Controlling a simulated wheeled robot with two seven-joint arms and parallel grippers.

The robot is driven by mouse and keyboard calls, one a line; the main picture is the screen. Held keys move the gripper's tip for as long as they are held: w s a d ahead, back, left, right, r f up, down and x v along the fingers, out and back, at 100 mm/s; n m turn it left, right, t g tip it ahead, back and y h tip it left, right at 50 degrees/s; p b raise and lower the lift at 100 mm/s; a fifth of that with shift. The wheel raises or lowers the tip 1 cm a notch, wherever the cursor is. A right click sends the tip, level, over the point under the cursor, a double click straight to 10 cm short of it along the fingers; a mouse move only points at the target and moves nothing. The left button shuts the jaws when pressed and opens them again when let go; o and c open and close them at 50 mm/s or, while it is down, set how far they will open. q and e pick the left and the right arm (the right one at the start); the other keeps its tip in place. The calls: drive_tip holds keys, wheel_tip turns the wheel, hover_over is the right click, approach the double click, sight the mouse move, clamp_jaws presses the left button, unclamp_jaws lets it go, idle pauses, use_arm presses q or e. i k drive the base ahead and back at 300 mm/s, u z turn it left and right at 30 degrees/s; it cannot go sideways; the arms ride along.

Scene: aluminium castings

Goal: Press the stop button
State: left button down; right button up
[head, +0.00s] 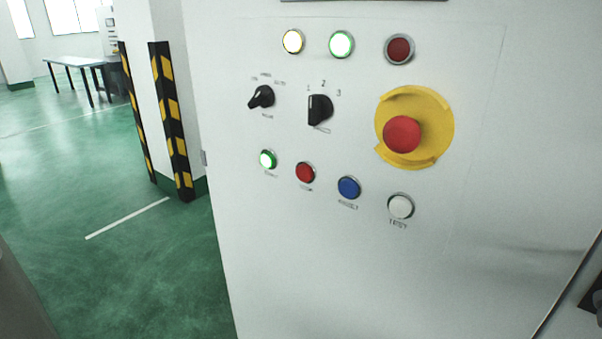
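A small red push button (305,172) is in the lower row of the white control panel (300,260), between a lit green button (268,159) and a blue button (349,187). The label under the red button is too blurred to read surely. A large red mushroom button (402,134) on a yellow surround (438,112) sits above and to the right. Neither of my grippers shows in the head view, and nothing covers the buttons.
A white button (400,206) ends the lower row. Two black knobs (261,97) (320,109) and three round lamps (341,44) sit above. Left of the panel are open green floor (130,250), striped pillar guards (170,120) and a table (75,61).

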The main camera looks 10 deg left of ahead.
sight(304, 174)
drive_tip(key=z, duration=0.55)
drive_tip(key=k, duration=0.4)
drive_tip(key=z, duration=0.3)
